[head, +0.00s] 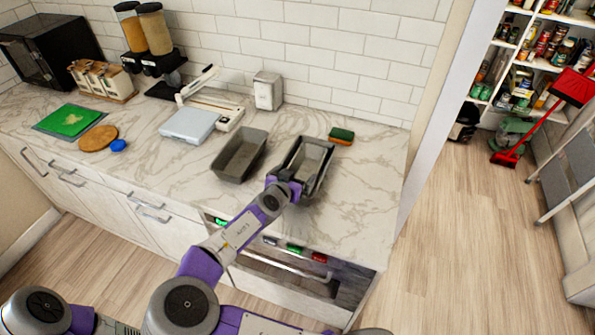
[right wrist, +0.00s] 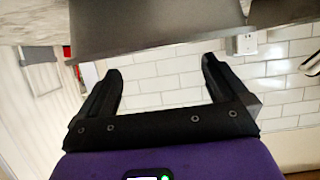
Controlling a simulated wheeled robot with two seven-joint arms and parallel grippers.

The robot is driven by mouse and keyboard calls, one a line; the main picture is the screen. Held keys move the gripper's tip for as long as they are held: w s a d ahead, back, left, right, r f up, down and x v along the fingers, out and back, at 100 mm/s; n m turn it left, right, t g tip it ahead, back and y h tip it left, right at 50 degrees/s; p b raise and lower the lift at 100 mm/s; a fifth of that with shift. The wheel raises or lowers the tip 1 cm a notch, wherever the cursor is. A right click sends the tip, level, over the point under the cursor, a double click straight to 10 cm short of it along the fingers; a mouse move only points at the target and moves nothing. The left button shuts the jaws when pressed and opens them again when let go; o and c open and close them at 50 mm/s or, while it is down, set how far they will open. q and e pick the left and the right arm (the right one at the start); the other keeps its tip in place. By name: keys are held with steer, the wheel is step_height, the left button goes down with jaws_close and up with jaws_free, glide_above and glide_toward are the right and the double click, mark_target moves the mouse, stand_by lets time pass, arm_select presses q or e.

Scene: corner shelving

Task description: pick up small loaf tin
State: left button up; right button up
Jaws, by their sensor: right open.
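Two grey loaf tins stand side by side on the marble counter in the head view. One is the left tin (head: 239,155); the other is the right tin (head: 308,158), whose near end is partly hidden by my right gripper. I cannot tell for certain which is the small loaf tin. My right gripper (head: 288,186) is at the near end of the right tin. In the right wrist view my right gripper (right wrist: 160,67) has its two black fingers apart with nothing between them. A grey tin surface (right wrist: 155,22) lies just beyond the fingertips. My left gripper is not in view.
A green and orange sponge (head: 341,136) lies right of the tins. The counter's front edge is below the tins. Clear marble lies to the right.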

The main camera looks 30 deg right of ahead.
mark_target(303, 167)
steer(key=shift+w+d+f, duration=0.65)
steer(key=shift+w+f, duration=0.1)
steer(key=shift+w, duration=0.15)
steer(key=shift+w+d+f, duration=0.1)
steer(key=shift+d, duration=0.2)
steer(key=x, duration=0.5)
steer(key=shift+b, duration=0.4)
steer(key=c, duration=0.8)
